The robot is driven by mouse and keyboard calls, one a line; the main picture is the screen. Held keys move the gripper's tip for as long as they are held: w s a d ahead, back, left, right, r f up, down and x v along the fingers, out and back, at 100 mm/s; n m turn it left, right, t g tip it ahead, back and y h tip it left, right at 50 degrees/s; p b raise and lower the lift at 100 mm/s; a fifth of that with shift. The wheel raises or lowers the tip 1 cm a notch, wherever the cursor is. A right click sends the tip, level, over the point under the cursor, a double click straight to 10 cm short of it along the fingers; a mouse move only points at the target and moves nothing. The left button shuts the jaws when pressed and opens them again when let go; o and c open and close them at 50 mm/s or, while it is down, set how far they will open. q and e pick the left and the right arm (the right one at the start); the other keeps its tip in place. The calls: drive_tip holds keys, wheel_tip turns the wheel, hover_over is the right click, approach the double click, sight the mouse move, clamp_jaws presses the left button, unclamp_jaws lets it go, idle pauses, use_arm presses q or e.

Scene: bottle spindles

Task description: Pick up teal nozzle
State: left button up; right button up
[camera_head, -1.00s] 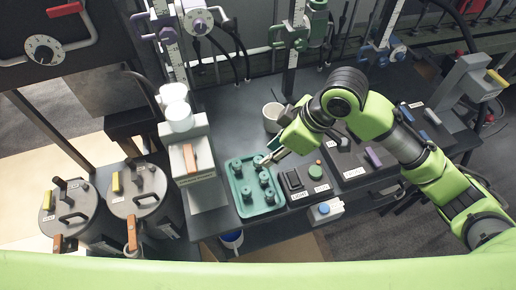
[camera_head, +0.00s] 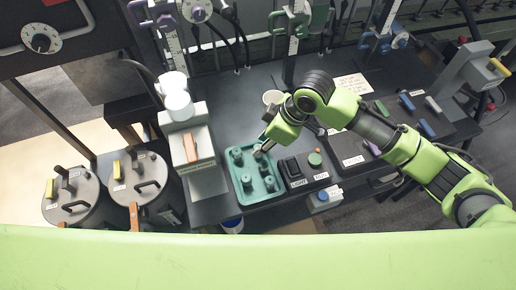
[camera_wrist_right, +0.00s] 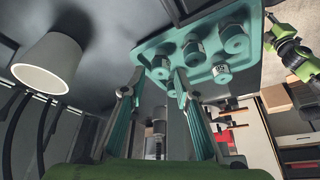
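A teal tray (camera_head: 246,201) holds several teal nozzles standing upright on its surface; one nozzle (camera_head: 269,182) stands near its front right. My right gripper (camera_head: 262,152) is at the tray's back right, close to a nozzle there. In the right wrist view, the tray (camera_wrist_right: 207,22) is ahead of the open right gripper (camera_wrist_right: 160,75), and a nozzle (camera_wrist_right: 160,66) shows between the fingertips. I cannot tell whether the fingers touch it. Other nozzles, one with a small label (camera_wrist_right: 222,73), sit to the right. My left gripper is not in view.
A white cup (camera_head: 272,97) stands behind the tray and also shows large in the right wrist view (camera_wrist_right: 50,62). A black labelled box (camera_head: 290,168) sits right of the tray. A white dispenser (camera_head: 188,135) stands close on the left. Open bench (camera_head: 235,105) lies behind the tray.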

drive_tip(key=shift+x, duration=1.85)
clamp_jaws()
drive_tip(key=shift+r, duration=0.1)
drive_tip(key=shift+r, duration=0.55)
drive_tip(key=s+d+r+b, duration=0.2)
drive_tip(key=s+d+r, duration=0.7)
drive_tip(key=s+r, duration=0.1)
drive_tip(key=shift+v, duration=0.95)
